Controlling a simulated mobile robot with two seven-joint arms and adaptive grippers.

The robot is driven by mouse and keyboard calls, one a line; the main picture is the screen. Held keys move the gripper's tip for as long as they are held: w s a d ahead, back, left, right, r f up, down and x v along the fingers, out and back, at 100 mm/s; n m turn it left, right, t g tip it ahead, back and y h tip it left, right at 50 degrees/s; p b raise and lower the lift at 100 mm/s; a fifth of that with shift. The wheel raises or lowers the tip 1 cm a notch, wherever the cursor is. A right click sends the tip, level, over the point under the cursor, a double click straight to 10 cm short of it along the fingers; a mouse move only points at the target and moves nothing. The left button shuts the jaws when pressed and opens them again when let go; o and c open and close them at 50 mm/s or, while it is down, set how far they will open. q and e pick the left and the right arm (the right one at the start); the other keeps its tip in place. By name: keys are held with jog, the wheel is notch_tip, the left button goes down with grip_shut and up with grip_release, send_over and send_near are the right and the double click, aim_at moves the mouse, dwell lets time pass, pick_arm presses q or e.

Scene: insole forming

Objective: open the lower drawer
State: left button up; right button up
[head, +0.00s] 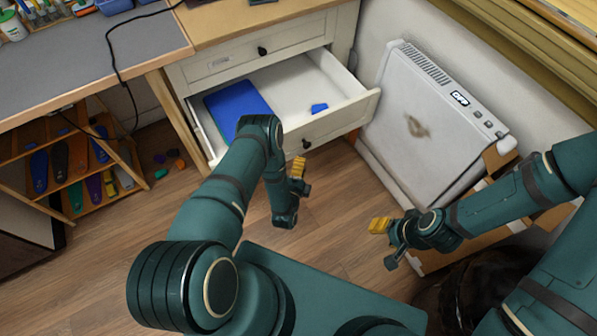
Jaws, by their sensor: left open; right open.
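The white lower drawer (341,114) is pulled well out of the cabinet under the wooden tabletop. Its front has a dark round knob (306,143). Inside lie a blue flat sheet or folder (235,104) and a small blue piece (319,108). My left gripper (299,179) is open and empty, just in front of the drawer front and below the knob, apart from it as far as I can see. My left forearm hides the drawer's front left part. My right gripper (384,244) is open and empty, to the right over the floor.
The upper drawer (240,57) above is shut. A white heater (430,115) stands close to the right of the drawer. A low wooden rack (75,165) with coloured insoles stands at left, under the grey-topped bench (80,65). Wooden floor (340,210) is clear between my grippers.

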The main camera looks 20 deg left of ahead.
pick_arm(q)
jog(key=shift+s+d, duration=0.15)
jog(key=shift+s, duration=1.3)
jog(key=d+r+n+g+h, duration=0.3)
jog(key=d+r+n+g, duration=0.15)
jog(key=n+g, duration=0.45)
jog(key=s+d+r+n+g+h, duration=0.1)
jog(key=s+d+r+n+g, duration=0.2)
jog(key=s, duration=0.5)
jog(key=s+d+r+n+g+h, duration=0.2)
jog(key=s+d+r+n+g, duration=0.1)
jog(key=s+r+n, duration=0.3)
jog(key=shift+s+r+g, duration=0.6)
jog(key=shift+s+r, duration=0.25)
jog(key=shift+r, duration=0.1)
